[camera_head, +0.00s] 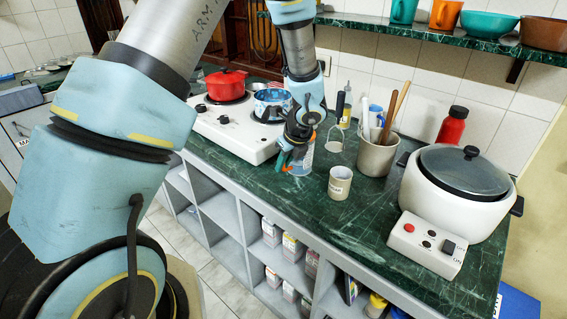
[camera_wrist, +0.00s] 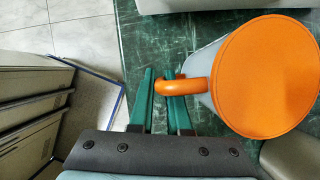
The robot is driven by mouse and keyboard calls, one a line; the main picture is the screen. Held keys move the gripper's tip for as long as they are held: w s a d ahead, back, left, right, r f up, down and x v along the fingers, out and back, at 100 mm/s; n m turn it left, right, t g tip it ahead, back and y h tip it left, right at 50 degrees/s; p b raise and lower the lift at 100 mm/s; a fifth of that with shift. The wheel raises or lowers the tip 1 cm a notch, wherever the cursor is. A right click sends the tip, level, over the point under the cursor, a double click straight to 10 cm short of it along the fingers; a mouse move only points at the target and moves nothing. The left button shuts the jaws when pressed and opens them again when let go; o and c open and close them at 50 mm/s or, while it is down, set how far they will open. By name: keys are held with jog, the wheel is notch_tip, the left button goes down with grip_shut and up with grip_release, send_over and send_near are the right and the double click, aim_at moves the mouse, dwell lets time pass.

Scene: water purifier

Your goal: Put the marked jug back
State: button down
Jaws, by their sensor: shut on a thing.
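A jug with a flat orange lid (camera_wrist: 265,75), an orange handle (camera_wrist: 196,88) and a pale body fills the right of the wrist view. My gripper's green fingers (camera_wrist: 160,82) are shut on the handle, one on each side of it. In the head view my gripper (camera_head: 288,158) is low over the front edge of the green counter and hides most of the jug; a pale bluish part of the jug (camera_head: 304,162) shows beside it. I cannot see a mark on the jug, or tell whether its base touches the counter.
A white cup (camera_head: 340,183) and a utensil crock (camera_head: 377,154) stand to the right on the green counter (camera_head: 300,208). A white hob (camera_head: 228,133) with a red pot (camera_head: 226,85) and a blue pan is behind left. A white lidded cooker (camera_head: 455,190) stands far right. Open shelves (camera_head: 222,212) are below.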

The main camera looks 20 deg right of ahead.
jog(key=shift+f, duration=0.15)
jog(key=c, duration=0.9)
grip_release()
